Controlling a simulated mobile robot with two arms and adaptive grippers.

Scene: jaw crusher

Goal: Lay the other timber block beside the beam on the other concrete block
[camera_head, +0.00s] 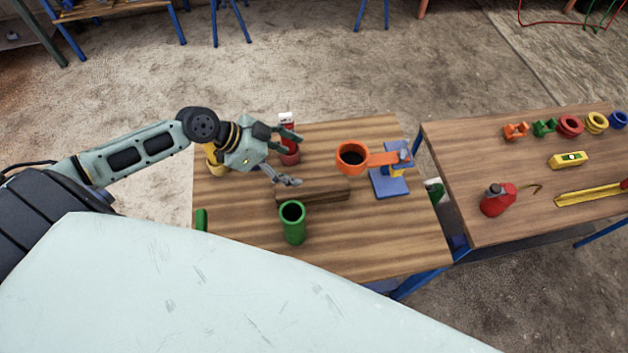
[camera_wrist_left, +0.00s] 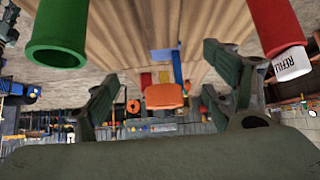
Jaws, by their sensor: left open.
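A dark brown timber piece (camera_head: 318,192) lies lengthwise on the wooden table, behind a green cylinder. I cannot tell whether it is the beam or a timber block. No concrete block can be made out in either view. My left gripper (camera_head: 289,158) is open and empty above the table, with its fingers over the left end of the brown timber and near a red cylinder. In the left wrist view its two fingers (camera_wrist_left: 160,105) are spread wide with nothing between them. My right gripper is not in view.
The green cylinder (camera_head: 293,222) and red cylinder (camera_head: 289,152) stand close to the gripper. An orange cup-shaped part (camera_head: 369,157) joins a blue-based stand (camera_head: 388,184).

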